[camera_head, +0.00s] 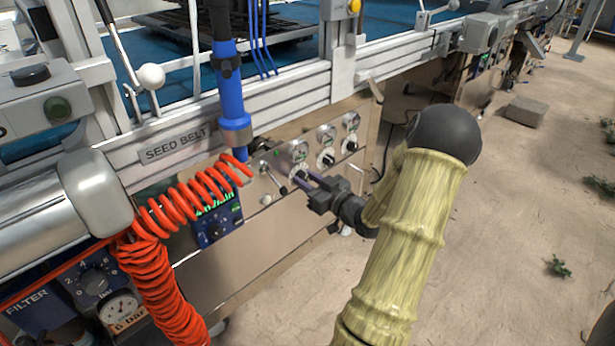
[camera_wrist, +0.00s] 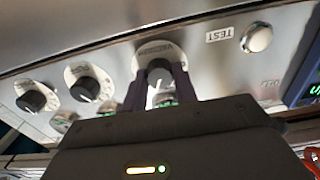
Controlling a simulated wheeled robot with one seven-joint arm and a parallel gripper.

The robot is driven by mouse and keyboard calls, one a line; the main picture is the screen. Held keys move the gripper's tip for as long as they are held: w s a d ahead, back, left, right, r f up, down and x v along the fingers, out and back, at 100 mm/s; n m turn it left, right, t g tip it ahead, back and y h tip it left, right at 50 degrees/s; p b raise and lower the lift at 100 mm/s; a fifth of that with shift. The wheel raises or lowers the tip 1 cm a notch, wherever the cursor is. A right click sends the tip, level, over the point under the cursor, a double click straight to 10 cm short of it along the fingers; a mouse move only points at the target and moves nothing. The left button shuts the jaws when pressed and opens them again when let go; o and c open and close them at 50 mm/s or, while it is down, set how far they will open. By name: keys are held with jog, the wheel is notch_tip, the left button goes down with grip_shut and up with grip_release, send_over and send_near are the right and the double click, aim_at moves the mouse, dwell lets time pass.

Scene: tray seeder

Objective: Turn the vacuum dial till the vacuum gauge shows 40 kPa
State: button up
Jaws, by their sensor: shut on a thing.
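My gripper (camera_head: 303,179) reaches the metal control panel from the right. Its two dark fingers are shut on a dark dial (camera_wrist: 158,71), one on each side, as the wrist view shows. The gauge's needle and figures are too small to read. In the wrist view this gauge (camera_wrist: 166,100) is mostly hidden behind the gripper.
Two more dials (camera_head: 326,158) (camera_head: 350,144) with gauges above them are to the right. A white TEST button (camera_wrist: 257,38) shows in the wrist view. An orange coiled hose (camera_head: 160,250) and a blue cylinder (camera_head: 231,95) are left of my gripper. Open floor lies right.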

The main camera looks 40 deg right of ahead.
jog(key=m+p, duration=0.1)
jog(key=p, duration=0.1)
jog(key=m+p, duration=0.1)
jog(key=p, duration=0.2)
jog(key=m+p, duration=0.2)
jog(key=p, duration=0.1)
jog(key=shift+r, duration=0.25)
jog(key=m+p, duration=0.2)
jog(key=p, duration=0.1)
jog(key=shift+f+m, duration=0.25)
jog(key=shift+m, duration=0.05)
jog(key=shift+f, duration=0.1)
jog(key=o, duration=1)
jog(key=shift+c, duration=0.2)
jog(key=s+d+p, duration=0.1)
jog(key=s+p, duration=0.4)
jog(key=s, duration=1.2)
jog(key=shift+s+d, duration=0.2)
jog(key=shift+s, duration=0.05)
